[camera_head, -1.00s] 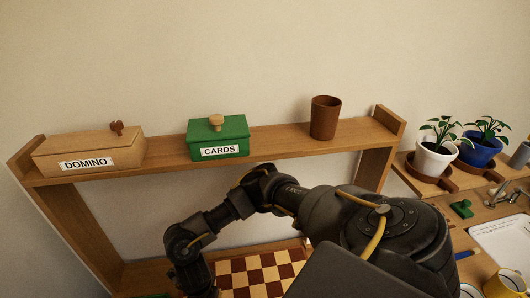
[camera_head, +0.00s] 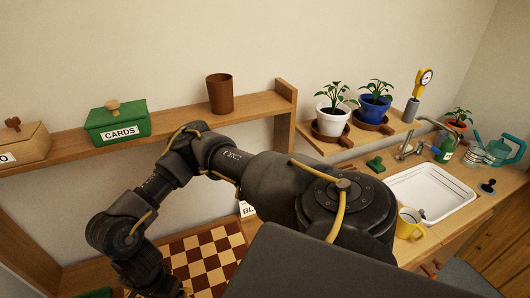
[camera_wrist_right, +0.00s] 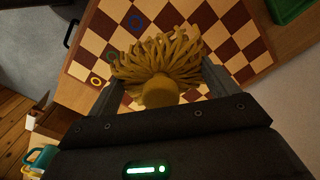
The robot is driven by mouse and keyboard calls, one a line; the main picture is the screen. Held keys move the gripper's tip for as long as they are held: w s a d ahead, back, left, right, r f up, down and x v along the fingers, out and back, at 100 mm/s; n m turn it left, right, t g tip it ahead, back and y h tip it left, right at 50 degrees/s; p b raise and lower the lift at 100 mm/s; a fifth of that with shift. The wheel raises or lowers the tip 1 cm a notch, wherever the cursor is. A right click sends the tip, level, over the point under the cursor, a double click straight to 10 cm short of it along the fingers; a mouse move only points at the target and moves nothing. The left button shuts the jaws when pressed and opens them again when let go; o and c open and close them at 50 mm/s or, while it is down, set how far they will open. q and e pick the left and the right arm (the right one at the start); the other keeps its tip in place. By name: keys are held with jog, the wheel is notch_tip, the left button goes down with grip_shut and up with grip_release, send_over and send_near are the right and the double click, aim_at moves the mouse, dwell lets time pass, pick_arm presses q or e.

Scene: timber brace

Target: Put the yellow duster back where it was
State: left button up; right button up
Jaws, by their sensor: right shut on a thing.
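The yellow duster (camera_wrist_right: 158,58), with a shaggy fringe of strands, is in the right wrist view. My right gripper (camera_wrist_right: 160,88) is shut on it, with a finger on either side of its round base. The strands point away from the gripper, over the checkered board (camera_wrist_right: 230,40). I cannot tell how high above the board it is. In the head view my right arm reaches down to the bottom edge, its gripper out of frame, beside the board (camera_head: 205,258). My left gripper is in neither view.
The shelf (camera_head: 180,124) holds a DOMINO box (camera_head: 22,145), a green CARDS box (camera_head: 117,122) and a brown cup (camera_head: 220,93). To the right are potted plants (camera_head: 333,120), a sink (camera_head: 432,192) and a yellow mug (camera_head: 408,223).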

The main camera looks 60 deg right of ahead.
jog(key=r+n, duration=0.1)
jog(key=r, duration=0.1)
jog(key=r+n, duration=0.1)
jog(key=n, duration=0.1)
jog(key=w+d+r+n, duration=0.1)
jog(key=r+n, duration=0.1)
jog(key=shift+d+r, duration=0.1)
jog(key=shift+r, duration=0.25)
jog(key=s+d+r+n+b, duration=0.1)
jog(key=s+d+r+n, duration=0.2)
jog(key=r+n, duration=0.6)
jog(key=shift+s+d+n, duration=0.15)
jog(key=shift+d+n, duration=0.05)
jog(key=shift+n, duration=0.4)
